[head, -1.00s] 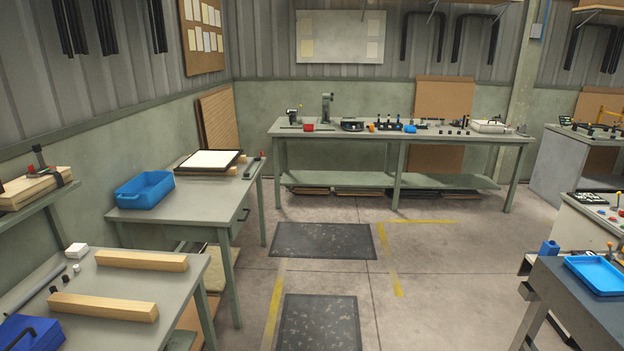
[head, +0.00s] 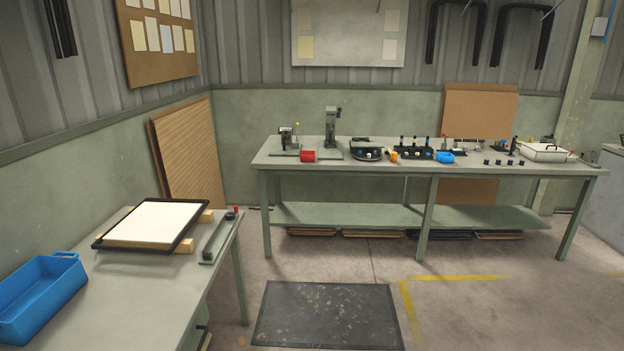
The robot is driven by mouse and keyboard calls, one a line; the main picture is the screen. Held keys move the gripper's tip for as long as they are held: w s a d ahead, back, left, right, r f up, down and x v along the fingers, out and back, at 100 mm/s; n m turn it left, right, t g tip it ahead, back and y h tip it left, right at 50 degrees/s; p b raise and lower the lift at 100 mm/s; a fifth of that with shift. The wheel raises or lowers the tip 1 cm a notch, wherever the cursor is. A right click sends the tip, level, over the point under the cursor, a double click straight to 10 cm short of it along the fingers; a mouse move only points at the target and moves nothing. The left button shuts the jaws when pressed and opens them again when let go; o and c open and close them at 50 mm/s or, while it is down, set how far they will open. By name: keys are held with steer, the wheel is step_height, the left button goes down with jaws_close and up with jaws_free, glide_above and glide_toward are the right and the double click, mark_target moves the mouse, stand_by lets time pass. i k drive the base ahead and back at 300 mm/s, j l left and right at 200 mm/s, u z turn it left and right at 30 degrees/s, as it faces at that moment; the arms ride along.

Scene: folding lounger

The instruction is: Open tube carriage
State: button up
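I cannot tell for certain which thing is the tube carriage. On the back bench (head: 290,160) stand small machines: a low device with a yellow-tipped lever (head: 286,140), a tall grey column device (head: 331,132) and a dark round-based device (head: 367,150). Further right is a black rack with several upright pieces (head: 414,150). On the left table (head: 150,285) lies a narrow grey rail fixture (head: 218,240) with a red knob at its far end. All are too small to tell open from shut. My gripper is not in view.
A blue bin (head: 40,300) and a framed white panel (head: 150,222) on wooden blocks sit on the left table. A dark mat (head: 327,316) lies on open floor.

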mark_target(330, 143)
steer(key=i, duration=2.65)
steer(key=i+l+u, duration=0.15)
steer(key=i+u, duration=0.3)
steer(key=i, duration=0.15)
steer(key=i+l+u, duration=0.45)
steer(key=i, duration=0.15)
steer(key=i+l+u, duration=0.75)
steer(key=i+l, duration=0.2)
steer(key=l, duration=0.2)
steer(key=i+l+u, duration=0.15)
steer(key=l, duration=0.25)
steer(key=i+l+u, duration=0.2)
steer(key=i+l, duration=0.1)
steer(key=l, duration=0.1)
